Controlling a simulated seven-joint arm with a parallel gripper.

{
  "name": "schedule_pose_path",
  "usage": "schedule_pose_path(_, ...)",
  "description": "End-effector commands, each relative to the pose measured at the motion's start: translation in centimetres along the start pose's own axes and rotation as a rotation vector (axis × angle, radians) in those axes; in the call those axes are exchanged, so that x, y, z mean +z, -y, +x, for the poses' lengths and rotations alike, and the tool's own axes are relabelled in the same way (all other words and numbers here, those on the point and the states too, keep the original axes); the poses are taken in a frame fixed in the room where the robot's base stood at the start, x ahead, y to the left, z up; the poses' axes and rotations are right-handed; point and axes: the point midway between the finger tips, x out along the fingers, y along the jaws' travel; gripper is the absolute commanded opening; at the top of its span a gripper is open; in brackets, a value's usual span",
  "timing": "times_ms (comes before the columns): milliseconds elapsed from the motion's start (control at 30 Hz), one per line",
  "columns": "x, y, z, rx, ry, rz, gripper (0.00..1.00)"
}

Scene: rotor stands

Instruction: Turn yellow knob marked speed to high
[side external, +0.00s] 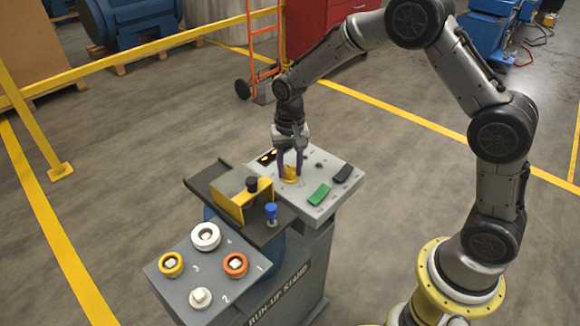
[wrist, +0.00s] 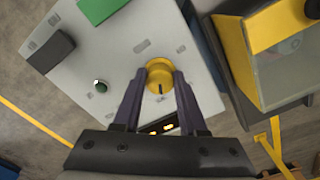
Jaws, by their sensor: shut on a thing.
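The yellow knob (wrist: 159,78) sits on the grey control panel (wrist: 115,60), with a dark pointer line on its face. In the side view the knob (side external: 290,172) is partly covered by my fingers. My gripper (wrist: 162,85) is shut on the knob, one purple-grey finger on each side of it. In the side view my gripper (side external: 291,165) points down onto the panel from above. The markings around the knob are too small to read.
The panel also has a green rocker (side external: 319,195), a black rocker (side external: 342,173) and a small green-topped toggle (wrist: 99,85). A yellow guard (side external: 244,203) and a blue-topped lever (side external: 271,210) stand close left. Several round knobs sit on the lower panel (side external: 179,297).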

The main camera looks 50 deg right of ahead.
Motion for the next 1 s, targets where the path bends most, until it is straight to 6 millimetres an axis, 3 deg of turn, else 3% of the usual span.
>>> schedule_pose_path(333,-0.10,0.13,-0.28,-0.004,-0.004,0.156,0.00)
schedule_pose_path(900,-0.14,0.14,-0.30,-0.005,-0.005,0.192,0.00)
schedule_pose_path(933,-0.15,0.14,-0.30,-0.005,-0.005,0.192,0.43)
schedule_pose_path(1000,-0.15,0.14,-0.29,-0.005,-0.005,0.191,0.56)
